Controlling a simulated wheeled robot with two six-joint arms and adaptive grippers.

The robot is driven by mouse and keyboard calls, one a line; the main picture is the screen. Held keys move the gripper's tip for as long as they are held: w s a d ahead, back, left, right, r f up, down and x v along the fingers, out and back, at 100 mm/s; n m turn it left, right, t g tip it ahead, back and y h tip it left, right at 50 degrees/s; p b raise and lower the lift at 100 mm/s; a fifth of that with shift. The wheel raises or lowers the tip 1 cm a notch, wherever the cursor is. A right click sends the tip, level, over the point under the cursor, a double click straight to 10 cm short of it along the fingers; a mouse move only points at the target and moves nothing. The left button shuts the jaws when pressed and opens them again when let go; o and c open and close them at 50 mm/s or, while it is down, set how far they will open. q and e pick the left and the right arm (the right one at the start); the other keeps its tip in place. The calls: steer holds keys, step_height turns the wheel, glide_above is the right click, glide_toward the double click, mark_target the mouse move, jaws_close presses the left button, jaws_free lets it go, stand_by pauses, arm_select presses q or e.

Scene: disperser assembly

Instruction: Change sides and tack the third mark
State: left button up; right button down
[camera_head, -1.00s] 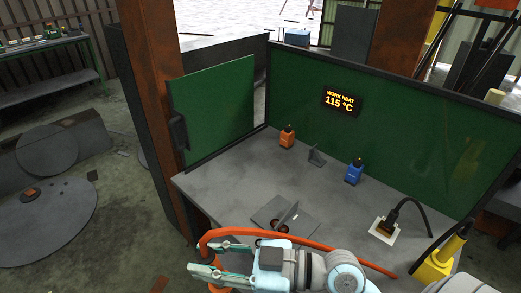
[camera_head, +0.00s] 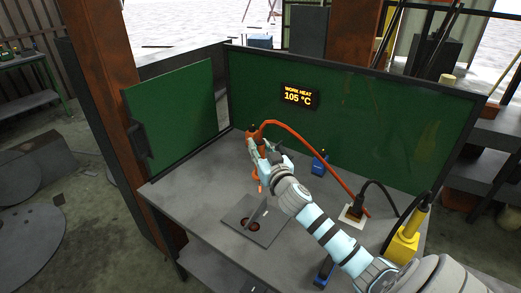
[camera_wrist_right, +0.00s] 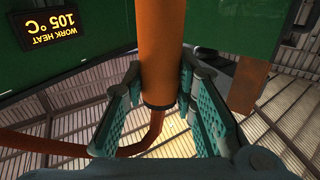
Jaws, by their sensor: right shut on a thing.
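The workpiece is a flat grey plate (camera_head: 270,232) with an upright fin (camera_head: 258,212). It lies on the bench, and two reddish-brown spots (camera_head: 249,225) show at the fin's near left side. My right gripper (camera_head: 260,148) is over the bench behind the plate, shut on an orange torch, whose lower part (camera_head: 257,180) points down. In the right wrist view the orange torch handle (camera_wrist_right: 160,60) sits between the finger pads of the right gripper (camera_wrist_right: 158,105). The torch tip is apart from the plate. My left gripper is not in view.
An orange hose (camera_head: 315,152) arcs over the bench. A blue bottle (camera_head: 320,163) stands at the back, and a dark tool sits on a white pad (camera_head: 351,215) at right. A yellow holder (camera_head: 403,243) stands at the right edge. Green screens (camera_head: 400,130) enclose the back. The display (camera_head: 299,95) reads 105 °C.

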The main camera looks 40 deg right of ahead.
steer(key=f, duration=0.1)
steer(key=w+f+b, duration=0.1)
steer(key=shift+w+a+f+b, duration=0.2)
steer(key=shift+f+b, duration=0.1)
steer(key=shift+f, duration=0.05)
steer(key=f+b, duration=0.2)
steer(key=f, duration=0.1)
steer(key=shift+w+f+b, duration=0.2)
steer(key=shift+w+b, duration=0.15)
steer(key=f+b, duration=0.2)
steer(key=b, duration=0.1)
steer(key=shift+s+d+f, duration=0.15)
steer(key=shift+s+f, duration=0.25)
steer(key=shift+f, duration=0.1)
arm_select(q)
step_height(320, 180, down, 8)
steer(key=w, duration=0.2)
arm_select(e)
steer(key=shift+w, duration=0.15)
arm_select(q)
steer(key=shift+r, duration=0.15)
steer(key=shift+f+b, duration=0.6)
arm_select(e)
steer(key=shift+f, duration=0.5)
